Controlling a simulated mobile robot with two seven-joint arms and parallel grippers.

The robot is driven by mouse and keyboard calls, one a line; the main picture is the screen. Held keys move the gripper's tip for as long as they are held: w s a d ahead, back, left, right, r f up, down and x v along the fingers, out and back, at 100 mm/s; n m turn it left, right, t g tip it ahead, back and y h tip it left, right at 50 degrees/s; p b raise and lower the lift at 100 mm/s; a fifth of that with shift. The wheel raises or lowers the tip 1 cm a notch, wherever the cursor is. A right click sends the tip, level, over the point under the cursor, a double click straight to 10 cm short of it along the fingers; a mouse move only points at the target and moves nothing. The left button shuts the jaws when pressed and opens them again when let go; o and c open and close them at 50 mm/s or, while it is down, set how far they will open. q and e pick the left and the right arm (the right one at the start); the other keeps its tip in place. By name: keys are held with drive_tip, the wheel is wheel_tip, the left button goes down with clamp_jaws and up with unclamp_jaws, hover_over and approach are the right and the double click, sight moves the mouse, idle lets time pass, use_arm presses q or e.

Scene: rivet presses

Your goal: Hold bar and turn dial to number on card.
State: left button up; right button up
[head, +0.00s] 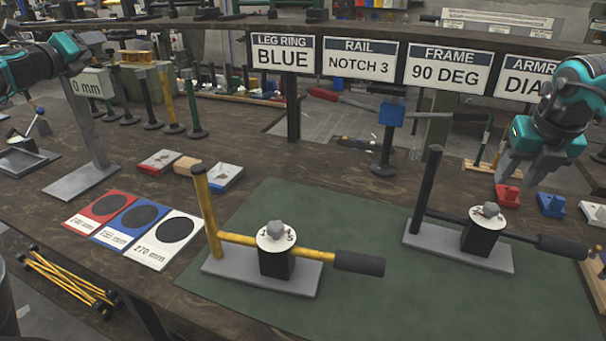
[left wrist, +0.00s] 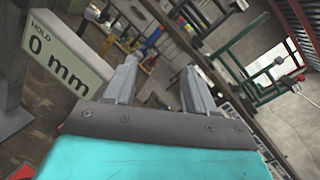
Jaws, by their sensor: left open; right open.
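A yellow rivet press (head: 210,220) stands on a grey base, with a yellow bar ending in a dark grip (head: 360,263) and a white dial (head: 276,238) with a grey knob. A black press (head: 425,190) to its right has a similar dial (head: 487,214) and dark grip (head: 562,246). The dial numbers are too small to read. My left gripper (left wrist: 160,68) is open and empty beside this card. My right gripper (head: 528,168) is open above the back right, apart from both presses.
Signs for leg ring (head: 283,52), rail (head: 360,58) and frame (head: 447,68) hang behind. Small colored blocks (head: 550,205) stand at right. The mat's front is clear.

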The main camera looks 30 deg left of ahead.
use_arm(q)
drive_tip(key=w+d+f+t+h, duration=0.1)
drive_tip(key=w+d+f+h, duration=0.2)
drive_tip(key=w+d, duration=0.35)
drive_tip(key=w+d+f+h, duration=0.3)
drive_tip(key=w+d, duration=0.3)
drive_tip(key=d, duration=0.2)
drive_tip(key=n+h, duration=0.9)
hover_over(434, 175)
drive_tip(key=s+a, duration=0.4)
drive_tip(key=a, duration=0.8)
wheel_tip(434, 175, down, 11)
drive_tip(key=d+f+n, duration=0.2)
drive_tip(key=d+n, duration=0.1)
drive_tip(key=d+f+n, duration=0.2)
drive_tip(key=d+n, duration=0.1)
drive_tip(key=n, duration=0.1)
drive_tip(key=d+f+n, duration=0.2)
drive_tip(key=d+n, duration=0.1)
drive_tip(key=shift+s+f+n+g, duration=0.15)
drive_tip(key=shift+f+n+g, duration=0.15)
drive_tip(key=shift+f+n, duration=0.1)
drive_tip(key=shift+w+d, duration=0.2)
drive_tip(key=shift+w, duration=0.2)
drive_tip(key=shift+x, duration=3.3)
